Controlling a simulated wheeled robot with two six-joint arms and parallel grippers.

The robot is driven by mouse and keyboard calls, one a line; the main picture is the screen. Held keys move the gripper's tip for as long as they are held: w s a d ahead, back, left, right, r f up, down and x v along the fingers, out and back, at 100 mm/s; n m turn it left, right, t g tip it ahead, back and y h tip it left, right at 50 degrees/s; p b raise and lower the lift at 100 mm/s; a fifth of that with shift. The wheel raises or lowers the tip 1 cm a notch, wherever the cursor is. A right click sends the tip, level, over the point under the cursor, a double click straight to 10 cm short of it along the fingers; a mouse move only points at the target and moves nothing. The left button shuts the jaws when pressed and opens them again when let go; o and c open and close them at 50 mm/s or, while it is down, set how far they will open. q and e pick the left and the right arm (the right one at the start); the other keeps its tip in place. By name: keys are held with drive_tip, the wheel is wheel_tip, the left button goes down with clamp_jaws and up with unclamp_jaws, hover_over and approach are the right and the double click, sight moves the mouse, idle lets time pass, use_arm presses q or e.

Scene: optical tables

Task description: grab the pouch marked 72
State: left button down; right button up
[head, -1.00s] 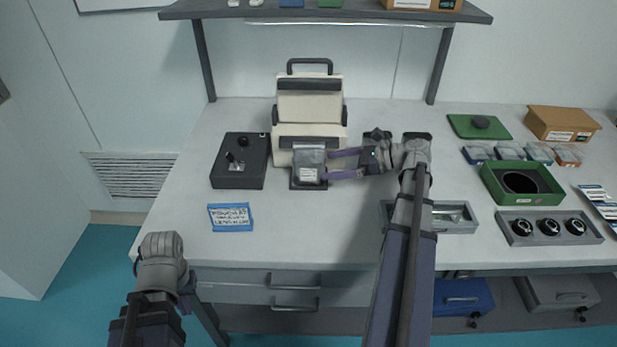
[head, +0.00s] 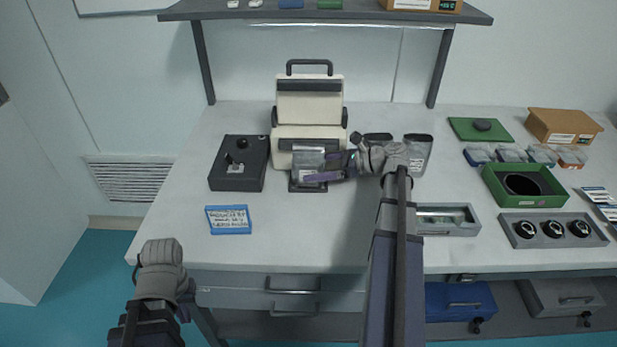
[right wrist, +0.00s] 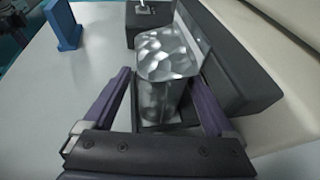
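A silvery grey pouch (head: 308,158) stands in a dark holder in front of the cream case. My right gripper (head: 325,166) is at this pouch, with its purple fingers on either side. In the right wrist view the fingers are apart, with the shiny, crinkled pouch (right wrist: 167,60) between them; I cannot see a firm grip. No number on it is readable, and a finger covers part of its front in the head view.
The cream case (head: 309,103) stands directly behind the pouch. A black control box (head: 239,163) is to the left, with a blue-framed sign (head: 229,219) in front. A grey tray (head: 455,220) and green box (head: 524,186) are at right. The front middle table is clear.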

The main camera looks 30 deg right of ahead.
clamp_jaws()
idle(0.5)
